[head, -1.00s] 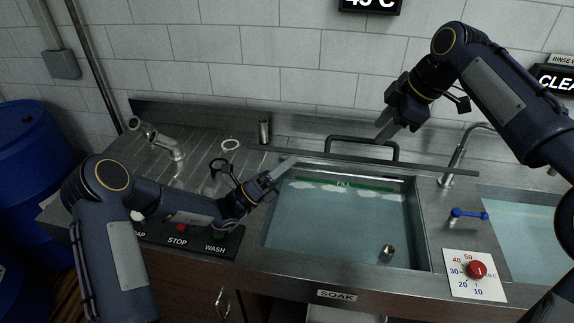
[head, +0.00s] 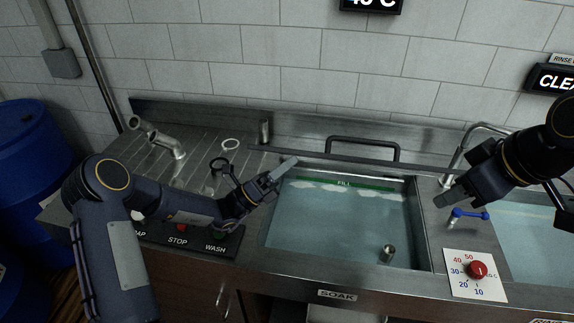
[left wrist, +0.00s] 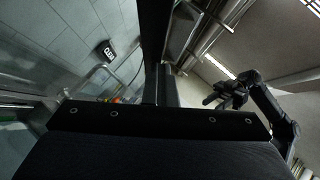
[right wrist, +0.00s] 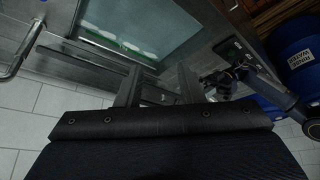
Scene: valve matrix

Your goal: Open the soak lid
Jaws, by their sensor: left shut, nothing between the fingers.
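The soak tub (head: 345,228) is uncovered, and its water and white foam show. The soak lid (head: 365,159) is seen nearly edge-on as a long dark bar along the tub's back edge. Its black handle (head: 362,138) stands up behind that edge. The lid appears raised. My left gripper (head: 287,166) is shut and empty at the tub's back left corner, just below the lid's left part. Its shut fingers also show in the left wrist view (left wrist: 160,85). My right gripper (head: 442,200) is right of the tub, apart from the lid. Its fingers are spread and empty in the right wrist view (right wrist: 156,88).
A blue lever tap (head: 468,213) is close to my right gripper. A red dial (head: 477,269) sits at front right and a curved faucet (head: 462,150) behind. A black button panel (head: 190,236) lies under my left forearm. A small metal cylinder (head: 387,253) is in the tub.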

